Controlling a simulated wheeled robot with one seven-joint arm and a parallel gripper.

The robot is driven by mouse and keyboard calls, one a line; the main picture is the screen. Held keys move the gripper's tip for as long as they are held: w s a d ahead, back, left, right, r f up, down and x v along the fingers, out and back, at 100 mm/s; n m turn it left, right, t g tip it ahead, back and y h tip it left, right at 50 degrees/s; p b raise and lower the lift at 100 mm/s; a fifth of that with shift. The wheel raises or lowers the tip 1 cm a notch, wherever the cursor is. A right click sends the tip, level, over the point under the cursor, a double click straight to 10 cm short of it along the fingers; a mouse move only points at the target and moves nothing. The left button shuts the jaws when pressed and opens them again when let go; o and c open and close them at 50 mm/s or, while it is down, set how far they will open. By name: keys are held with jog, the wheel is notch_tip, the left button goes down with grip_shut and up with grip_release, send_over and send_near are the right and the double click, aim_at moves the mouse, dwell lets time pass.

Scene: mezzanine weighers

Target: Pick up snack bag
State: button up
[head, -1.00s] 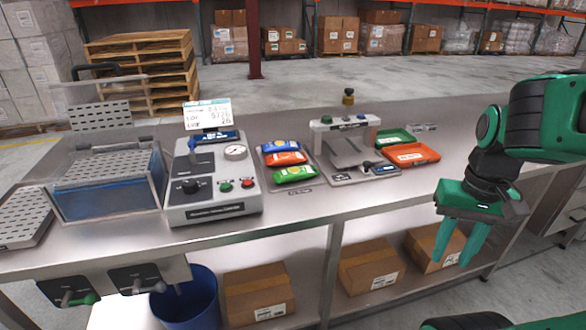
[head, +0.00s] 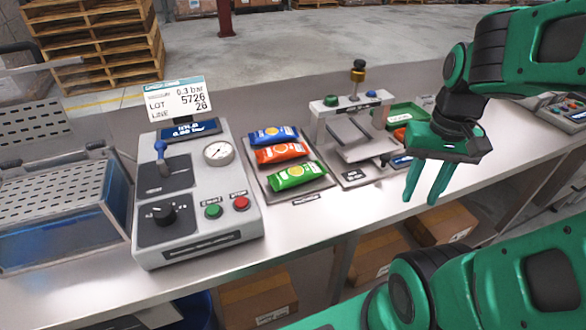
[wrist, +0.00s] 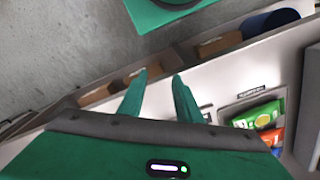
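Three snack bags lie in a row on a grey tray (head: 262,181) on the steel counter. The blue bag (head: 274,136) is at the back, the orange bag (head: 281,152) in the middle and the green bag (head: 298,175) at the front. In the wrist view the green bag (wrist: 258,115) and part of the orange bag (wrist: 272,137) show at the right. My gripper (head: 422,198) is open and empty, pointing down over the counter's front edge, to the right of the bags. Its two fingers also show in the wrist view (wrist: 155,85), apart with nothing between them.
A grey control panel (head: 190,240) with dial and buttons stands left of the bags. A perforated-lid blue tank (head: 60,225) is at far left. Boxes (head: 262,298) sit on the lower shelf.

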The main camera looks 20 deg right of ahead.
jog(key=o, duration=0.5)
jog(key=shift+s+r, duration=0.15)
jog(key=shift+s, duration=0.05)
jog(key=o, duration=0.5)
jog(key=shift+a+r+n, duration=0.15)
jog(key=shift+r+n, duration=0.1)
jog(key=shift+n, duration=0.15)
jog(key=shift+c, duration=0.2)
jog(key=n+y, duration=0.4)
jog(key=n, duration=2)
send_near(304, 167)
jog(key=f, duration=0.1)
jog(key=a+f, duration=0.1)
jog(key=f, duration=0.1)
jog(key=shift+s+n, duration=0.15)
jog(key=shift+n, duration=0.15)
jog(key=shift+x, duration=3.25)
